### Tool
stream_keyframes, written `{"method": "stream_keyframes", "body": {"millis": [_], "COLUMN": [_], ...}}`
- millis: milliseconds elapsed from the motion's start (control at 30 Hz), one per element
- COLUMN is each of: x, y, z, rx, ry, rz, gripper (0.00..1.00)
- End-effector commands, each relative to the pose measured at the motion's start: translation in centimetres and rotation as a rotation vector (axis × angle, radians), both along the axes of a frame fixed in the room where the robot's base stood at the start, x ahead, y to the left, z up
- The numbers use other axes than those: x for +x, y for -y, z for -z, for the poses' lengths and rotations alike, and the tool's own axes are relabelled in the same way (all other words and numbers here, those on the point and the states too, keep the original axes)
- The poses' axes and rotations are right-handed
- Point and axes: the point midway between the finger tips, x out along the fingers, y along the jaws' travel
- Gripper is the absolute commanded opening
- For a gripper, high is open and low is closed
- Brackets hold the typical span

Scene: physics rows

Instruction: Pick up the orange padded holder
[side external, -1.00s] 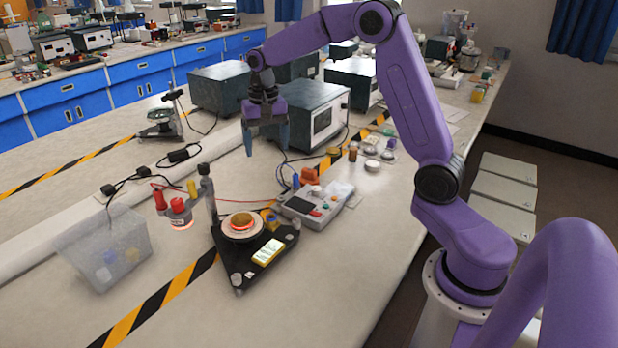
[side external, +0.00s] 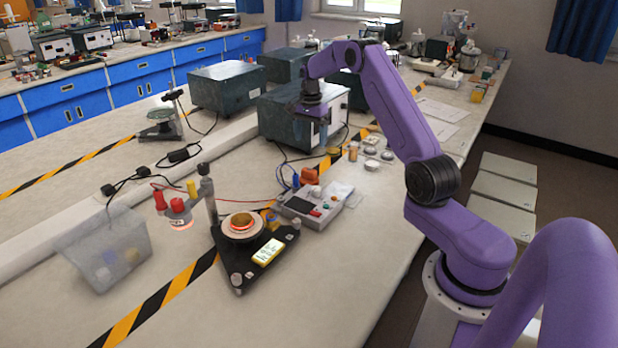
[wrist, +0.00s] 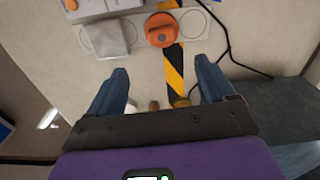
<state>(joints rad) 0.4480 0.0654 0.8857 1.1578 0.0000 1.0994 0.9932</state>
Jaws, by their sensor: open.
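The orange padded holder (side external: 310,176) sits on the bench behind the grey control box in the side view. In the wrist view the orange padded holder (wrist: 162,29) lies at the top centre, over yellow-black tape, with a knob-like raised part on top. My gripper (wrist: 162,68) is open and empty, its two blue fingers spread either side of the holder's line but short of it. In the side view my gripper (side external: 318,132) hangs above and behind the holder, in front of the dark box; its fingertips are hard to make out.
The grey control box (side external: 318,205) and a clear packet (wrist: 110,37) lie close to the holder. A black cable (wrist: 227,42) runs along its right in the wrist view. Dark boxes (side external: 285,125) stand behind. Small jars and round pieces (side external: 371,152) sit to the right.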

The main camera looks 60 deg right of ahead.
Motion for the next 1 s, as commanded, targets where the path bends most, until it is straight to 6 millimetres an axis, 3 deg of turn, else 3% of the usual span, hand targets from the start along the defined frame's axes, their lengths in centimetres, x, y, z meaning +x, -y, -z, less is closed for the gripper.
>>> {"method": "stream_keyframes", "body": {"millis": [333, 667, 1000], "x": [-0.1, 0.1, 0.3], "y": [-0.1, -0.1, -0.3], "z": [6.4, 8.9, 13.2], "rx": [0.001, 0.000, 0.000], "ry": [-0.002, 0.001, 0.000], "rz": [-0.001, -0.002, -0.002], "gripper": [0.83, 0.83, 0.83]}}
